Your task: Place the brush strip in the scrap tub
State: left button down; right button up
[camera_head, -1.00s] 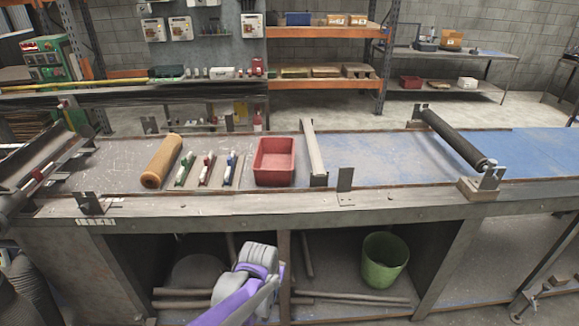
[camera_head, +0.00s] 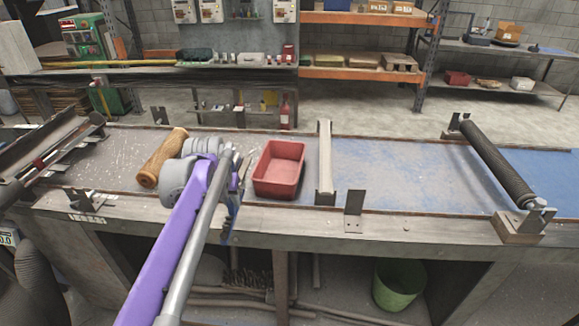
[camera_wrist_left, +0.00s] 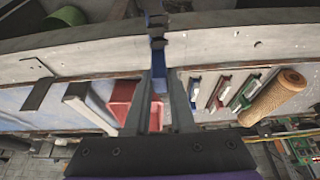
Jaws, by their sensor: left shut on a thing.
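My left gripper (camera_head: 238,160) is over the workbench, left of the red tub (camera_head: 278,172), mostly hidden behind my own wrist. In the left wrist view its fingers (camera_wrist_left: 158,85) are shut on a narrow blue and dark strip (camera_wrist_left: 157,30), which looks like the brush strip. The strip sticks out past the fingertips, across the bench's front edge. In the head view its blue part (camera_head: 229,212) hangs just below the gripper. The red tub also shows beside the fingers in the left wrist view (camera_wrist_left: 121,101). My right gripper is not in view.
A green bucket (camera_head: 399,284) stands on the lower shelf. A tan roll (camera_head: 160,160) lies on the bench left of the gripper. Small red (camera_wrist_left: 221,91) and green (camera_wrist_left: 245,91) pieces lie between roll and gripper.

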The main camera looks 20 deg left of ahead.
aim_at(281, 176)
jog(key=i, duration=1.05)
